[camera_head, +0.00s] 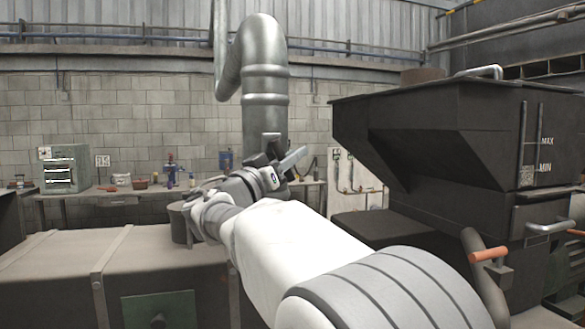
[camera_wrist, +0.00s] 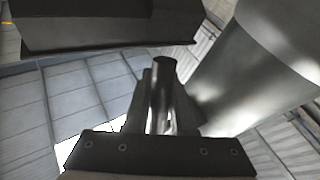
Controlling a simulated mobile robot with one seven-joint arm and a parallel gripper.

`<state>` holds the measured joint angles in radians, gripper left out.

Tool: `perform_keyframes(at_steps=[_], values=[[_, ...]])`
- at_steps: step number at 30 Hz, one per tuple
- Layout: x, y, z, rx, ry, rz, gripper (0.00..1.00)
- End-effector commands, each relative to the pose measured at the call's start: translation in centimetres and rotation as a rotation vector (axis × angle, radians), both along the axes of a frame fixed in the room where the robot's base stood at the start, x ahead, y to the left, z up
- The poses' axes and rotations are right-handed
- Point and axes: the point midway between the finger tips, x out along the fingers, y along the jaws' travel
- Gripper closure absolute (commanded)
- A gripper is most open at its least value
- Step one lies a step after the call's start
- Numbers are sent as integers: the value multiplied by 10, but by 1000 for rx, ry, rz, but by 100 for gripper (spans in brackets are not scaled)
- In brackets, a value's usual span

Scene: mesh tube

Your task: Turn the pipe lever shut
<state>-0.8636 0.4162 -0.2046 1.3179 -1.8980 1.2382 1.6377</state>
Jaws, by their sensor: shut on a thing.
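The big shiny metal pipe (camera_head: 265,100) rises behind my gripper in the head view, with a small fitting (camera_head: 271,137) on its lower front. My gripper (camera_head: 290,162) is at the pipe's lower part, and my arm hides some of what lies behind it. In the wrist view the pipe (camera_wrist: 255,65) fills the upper right. My gripper (camera_wrist: 163,105) is shut there on the pipe lever (camera_wrist: 162,75), a dark, rounded bar standing between the fingers beside the pipe. The lever's far end and its joint with the pipe are not clear.
A large black hopper machine (camera_head: 430,130) with an orange-gripped handle (camera_head: 490,254) stands close on the right. A long grey-brown casing (camera_head: 60,260) lies on the left. A workbench (camera_head: 110,197) with tools runs along the block wall behind.

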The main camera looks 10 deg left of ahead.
Motion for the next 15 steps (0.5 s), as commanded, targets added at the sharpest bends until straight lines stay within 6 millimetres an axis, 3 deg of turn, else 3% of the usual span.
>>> perform_keyframes(at_steps=[8, 9, 10, 15], values=[[0, 0, 1, -1, -1, -1, 100], [0, 0, 1, -1, -1, -1, 70], [0, 0, 1, -1, 0, 0, 64], [0, 0, 0, -1, 0, 0, 64]])
